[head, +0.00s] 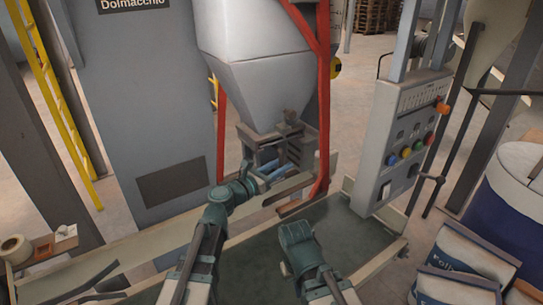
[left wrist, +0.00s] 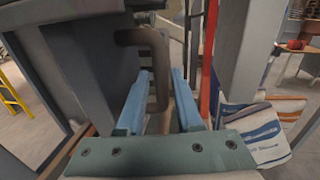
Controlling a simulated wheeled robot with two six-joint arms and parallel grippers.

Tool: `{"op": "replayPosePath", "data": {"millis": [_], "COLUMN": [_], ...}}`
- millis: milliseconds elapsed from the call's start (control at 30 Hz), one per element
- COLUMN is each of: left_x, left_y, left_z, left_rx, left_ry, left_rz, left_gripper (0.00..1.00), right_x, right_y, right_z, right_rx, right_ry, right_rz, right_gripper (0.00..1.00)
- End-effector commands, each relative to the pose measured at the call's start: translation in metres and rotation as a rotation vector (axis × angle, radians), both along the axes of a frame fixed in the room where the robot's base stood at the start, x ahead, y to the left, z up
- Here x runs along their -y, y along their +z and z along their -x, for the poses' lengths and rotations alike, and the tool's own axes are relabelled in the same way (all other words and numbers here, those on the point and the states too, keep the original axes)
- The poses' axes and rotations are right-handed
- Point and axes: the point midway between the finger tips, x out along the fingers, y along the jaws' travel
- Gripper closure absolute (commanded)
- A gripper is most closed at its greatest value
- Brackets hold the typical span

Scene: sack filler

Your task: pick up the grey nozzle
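A brownish-grey bent tube (left wrist: 158,75) shows in the left wrist view, with its lower end between my left gripper's blue fingers (left wrist: 163,98). I take it to be the grey nozzle, though its colour leaves this uncertain. The fingers are apart, with gaps beside the tube, and do not appear clamped on it. In the head view my left gripper (head: 268,178) is under the hopper's outlet; the tube is not clear there. My right arm's teal end (head: 296,235) is over the dark table, its fingers hidden.
The grey hopper (head: 265,85) stands above, between red posts (head: 323,120). A control box (head: 405,140) with coloured buttons is at the right. Printed sacks (head: 470,255) and a blue drum (head: 510,205) stand further right. The dark table (head: 345,230) has bare room right of my left gripper.

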Motion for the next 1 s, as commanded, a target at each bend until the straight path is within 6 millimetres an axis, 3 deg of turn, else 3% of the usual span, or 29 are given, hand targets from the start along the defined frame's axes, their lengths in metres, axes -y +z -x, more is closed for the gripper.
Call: {"op": "replayPosePath", "data": {"millis": [200, 433, 633, 1000], "left_x": [0.022, 0.023, 0.023, 0.023], "left_y": [-0.001, -0.001, -0.001, -0.001], "left_z": [-0.023, -0.023, -0.023, -0.023], "left_rx": [0.000, 0.000, 0.000, 0.000], "left_ry": [-0.002, 0.000, 0.000, 0.000], "left_rz": [0.000, 0.000, 0.000, 0.000], "left_gripper": [0.66, 0.66, 1.00, 1.00], "right_x": [0.000, 0.000, 0.000, 0.000], "right_y": [-0.001, -0.001, -0.001, -0.001], "right_z": [0.000, 0.000, 0.000, 0.000], "right_rx": [0.000, 0.000, 0.000, 0.000], "right_ry": [0.000, 0.000, 0.000, 0.000], "right_rz": [0.000, 0.000, 0.000, 0.000], "right_gripper": [1.00, 1.00, 1.00, 1.00]}}
